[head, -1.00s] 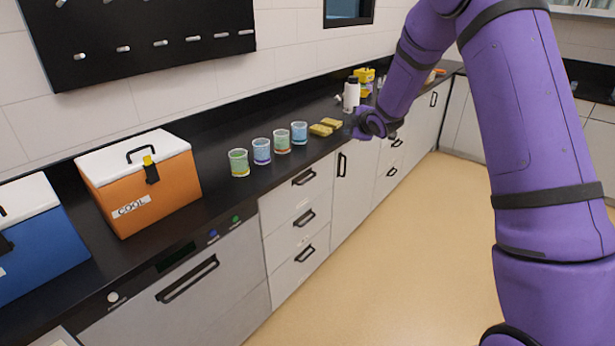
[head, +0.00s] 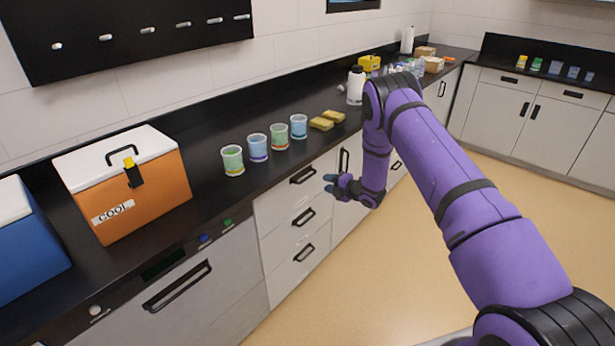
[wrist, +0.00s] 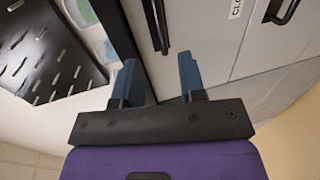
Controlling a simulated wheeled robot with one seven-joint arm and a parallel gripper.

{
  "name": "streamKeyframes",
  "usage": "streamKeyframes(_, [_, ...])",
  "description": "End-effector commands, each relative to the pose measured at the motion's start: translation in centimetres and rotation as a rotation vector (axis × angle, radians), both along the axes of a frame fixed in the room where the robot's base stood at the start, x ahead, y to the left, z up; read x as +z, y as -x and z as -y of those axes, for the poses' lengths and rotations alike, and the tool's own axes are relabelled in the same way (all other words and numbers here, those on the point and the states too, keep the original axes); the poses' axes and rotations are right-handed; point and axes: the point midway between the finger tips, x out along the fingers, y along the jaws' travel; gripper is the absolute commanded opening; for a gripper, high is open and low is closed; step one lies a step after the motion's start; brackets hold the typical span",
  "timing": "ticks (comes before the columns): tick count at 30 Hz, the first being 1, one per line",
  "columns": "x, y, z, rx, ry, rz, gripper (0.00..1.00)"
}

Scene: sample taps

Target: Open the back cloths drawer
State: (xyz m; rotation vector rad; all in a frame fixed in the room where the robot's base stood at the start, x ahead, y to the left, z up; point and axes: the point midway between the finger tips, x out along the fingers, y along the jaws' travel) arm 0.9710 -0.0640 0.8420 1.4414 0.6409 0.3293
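My gripper (head: 329,184) is at the end of the purple arm, in front of the grey cabinet fronts and below the counter edge. In the wrist view its two blue fingers (wrist: 157,82) are apart with nothing between them. A black bar handle (wrist: 156,25) on a light front lies beyond the fingers, not touched. A label starting "CLO" (wrist: 235,8) is on the front beside it, cut off by the frame, near a second handle (wrist: 281,10). In the head view a stack of three drawers (head: 285,218) stands left of my gripper; drawers further back are partly hidden by my arm.
The black counter holds several cups (head: 257,148), yellow sponges (head: 321,124), a white bottle (head: 355,88) and an orange cooler (head: 140,190). A door handle (head: 344,160) is close behind my gripper. The floor (head: 400,270) in front of the cabinets is clear.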

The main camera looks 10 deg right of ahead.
Motion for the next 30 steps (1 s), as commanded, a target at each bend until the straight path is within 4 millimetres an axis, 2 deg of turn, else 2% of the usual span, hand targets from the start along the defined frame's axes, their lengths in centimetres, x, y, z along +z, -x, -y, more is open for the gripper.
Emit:
streamKeyframes(5, [-0.4,-1.2,-1.1,0.004,0.000,0.001,0.37])
streamKeyframes(18, [-1.8,-7.0,-5.2,0.002,0.001,0.002,0.37])
streamKeyframes(24, [-2.2,-8.2,-6.1,0.001,0.000,0.000,0.37])
streamKeyframes(30, [-2.2,-8.5,-6.2,0.001,0.000,0.000,0.37])
